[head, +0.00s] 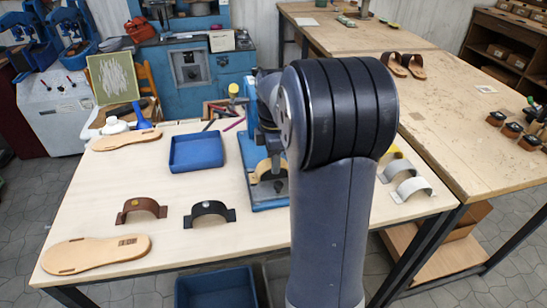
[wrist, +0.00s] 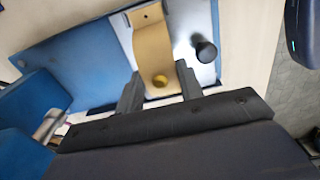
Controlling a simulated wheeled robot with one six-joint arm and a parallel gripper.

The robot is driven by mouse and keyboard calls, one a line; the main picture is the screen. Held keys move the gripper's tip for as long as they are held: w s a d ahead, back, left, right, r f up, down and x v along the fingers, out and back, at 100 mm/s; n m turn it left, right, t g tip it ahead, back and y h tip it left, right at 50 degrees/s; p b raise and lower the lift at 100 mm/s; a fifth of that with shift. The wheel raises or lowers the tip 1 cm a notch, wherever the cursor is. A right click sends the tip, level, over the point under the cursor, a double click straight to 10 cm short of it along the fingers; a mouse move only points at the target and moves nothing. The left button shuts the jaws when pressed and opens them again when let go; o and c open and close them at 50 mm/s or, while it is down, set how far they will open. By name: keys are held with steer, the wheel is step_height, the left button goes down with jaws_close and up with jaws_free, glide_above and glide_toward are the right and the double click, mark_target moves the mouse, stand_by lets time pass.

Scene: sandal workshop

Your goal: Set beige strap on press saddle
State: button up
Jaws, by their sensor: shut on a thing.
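The beige strap (wrist: 152,45) is a curved band with a hole in its flat end and a yellow spot near my fingers. My gripper (wrist: 160,86) is shut on it, with one dark finger at each side. In the head view the beige strap (head: 267,170) shows as an arch at the blue press (head: 247,150), left of my arm. In the wrist view it lies over a silver plate (wrist: 185,30) on the blue press base (wrist: 85,55). The saddle is mostly covered, and I cannot tell whether the strap touches it. My arm hides much of the press in the head view.
A brown strap (head: 141,207) and a black strap (head: 209,211) stand on the table, left of the press. A blue tray (head: 197,165) and a sole (head: 96,254) lie there too. Pale straps (head: 410,188) stand to the right. A dark knob (wrist: 206,50) is beside the beige strap.

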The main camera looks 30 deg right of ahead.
steer(key=o, duration=1.4)
steer(key=shift+o, duration=0.2)
step_height(320, 180, up, 7)
steer(key=p, duration=0.6)
steer(key=shift+f, duration=0.1)
step_height(320, 180, down, 7)
steer(key=b, duration=0.6)
